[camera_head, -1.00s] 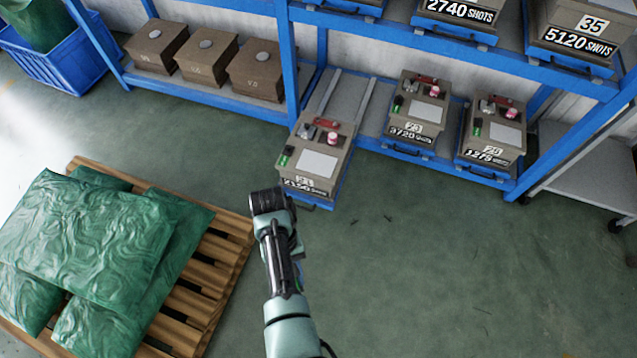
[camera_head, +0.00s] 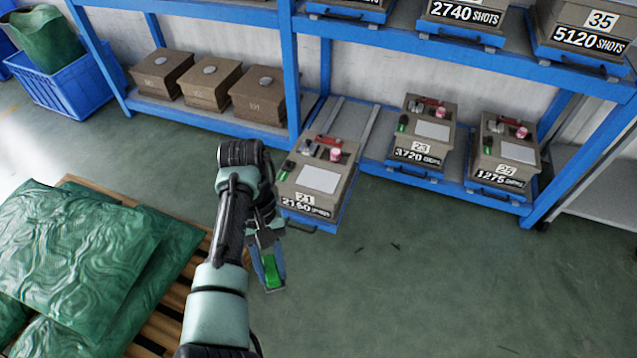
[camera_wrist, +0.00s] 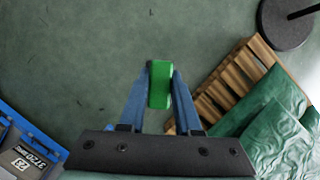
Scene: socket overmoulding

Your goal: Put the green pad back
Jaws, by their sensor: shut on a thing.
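My gripper (camera_head: 270,280) is shut on a green pad (camera_head: 272,270) and holds it up over the open floor, just in front of the pulled-out box marked 21 (camera_head: 301,199). In the wrist view the green pad (camera_wrist: 159,84) sits upright between the two blue fingers of my gripper (camera_wrist: 160,85). The box marked 21 has small green, dark, red and pink items on its top beside a pale plate. The boxes marked 23 (camera_head: 419,157) and 25 (camera_head: 499,176) carry similar items, a small green one among them.
Box 21 stands on a tray drawn out from the blue rack (camera_head: 295,85). Plain brown boxes (camera_head: 210,84) sit on its lower left shelf. A wooden pallet (camera_head: 152,345) with green sacks (camera_head: 70,250) is at left. The floor at front right is clear.

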